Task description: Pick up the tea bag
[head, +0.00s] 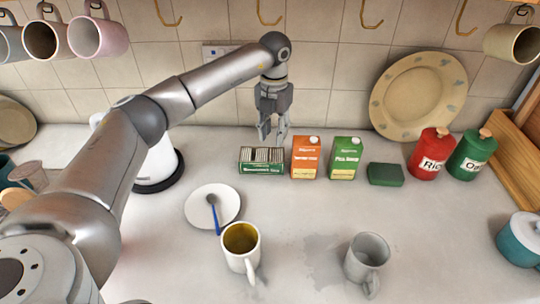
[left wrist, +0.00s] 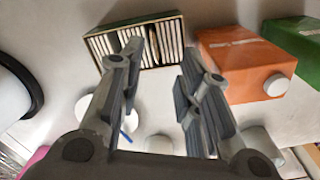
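A green box (head: 261,168) of tea bags (head: 262,155) stands on the counter below the wall. The pale bags are packed upright in a row; I cannot tell one bag apart as the chosen one. In the left wrist view the box (left wrist: 139,19) lies at the top, with the bags (left wrist: 171,40) facing up. My left gripper (head: 273,137) is open and empty, just above and behind the right end of the box, apart from it. Its spread fingers (left wrist: 160,62) also show in the left wrist view. My right gripper is not in view.
An orange carton (head: 306,158) and a green carton (head: 345,159) stand right of the box. A saucer (head: 229,204) with a spoon, a mug with yellowish contents (head: 240,262) and a grey mug (head: 367,262) stand in front. Mugs hang above; the counter's middle is clear.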

